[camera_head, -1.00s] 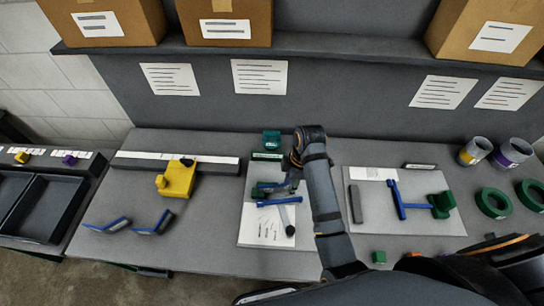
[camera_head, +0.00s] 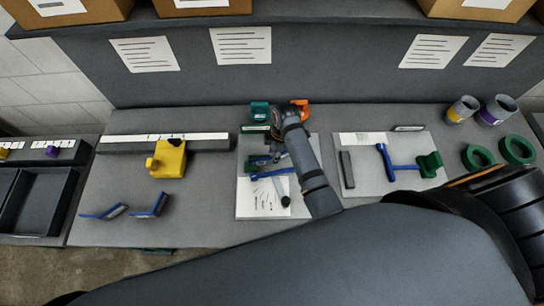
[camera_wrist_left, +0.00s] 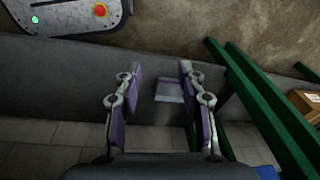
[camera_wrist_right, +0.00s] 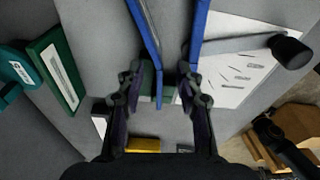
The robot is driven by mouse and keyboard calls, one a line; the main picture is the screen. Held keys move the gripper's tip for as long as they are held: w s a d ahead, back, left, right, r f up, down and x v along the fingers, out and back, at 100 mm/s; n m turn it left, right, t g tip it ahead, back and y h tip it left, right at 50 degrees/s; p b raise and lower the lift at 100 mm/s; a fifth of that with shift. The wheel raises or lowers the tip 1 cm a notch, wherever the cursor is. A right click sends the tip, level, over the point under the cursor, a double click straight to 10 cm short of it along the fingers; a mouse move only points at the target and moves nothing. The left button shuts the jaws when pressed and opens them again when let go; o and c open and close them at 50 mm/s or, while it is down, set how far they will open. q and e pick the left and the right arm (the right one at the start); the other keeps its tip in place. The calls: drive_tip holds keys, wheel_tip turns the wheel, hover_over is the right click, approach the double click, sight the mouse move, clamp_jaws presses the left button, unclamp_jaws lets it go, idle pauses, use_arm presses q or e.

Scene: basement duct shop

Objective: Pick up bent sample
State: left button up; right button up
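Two bent pieces, dark with blue edges, lie on the left of the bench in the head view: one bent piece (camera_head: 105,213) and, to its right, another bent piece (camera_head: 150,207). I cannot tell which is the bent sample. My right gripper (camera_head: 272,160) is over the middle sheet, well to their right and apart from them. My left gripper (camera_wrist_left: 160,72) is open and empty in the left wrist view, above the floor, away from the bench top.
A yellow block tool (camera_head: 170,160) stands behind the bent pieces. A dark tray (camera_head: 38,200) is at the far left. A grey bar and blue-green tool (camera_head: 383,160) lie on the right sheet, with green rings (camera_head: 477,158) beyond. Bench around the bent pieces is clear.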

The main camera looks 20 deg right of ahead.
drive_tip(key=f, duration=0.2)
drive_tip(key=shift+w+a+f, duration=0.1)
drive_tip(key=shift+a+f, duration=0.2)
drive_tip(key=shift+f, duration=0.1)
use_arm(q)
drive_tip(key=shift+s+r, duration=0.2)
drive_tip(key=shift+s, duration=0.35)
drive_tip(key=shift+s+r, duration=0.2)
drive_tip(key=shift+s, duration=0.3)
use_arm(e)
clamp_jaws()
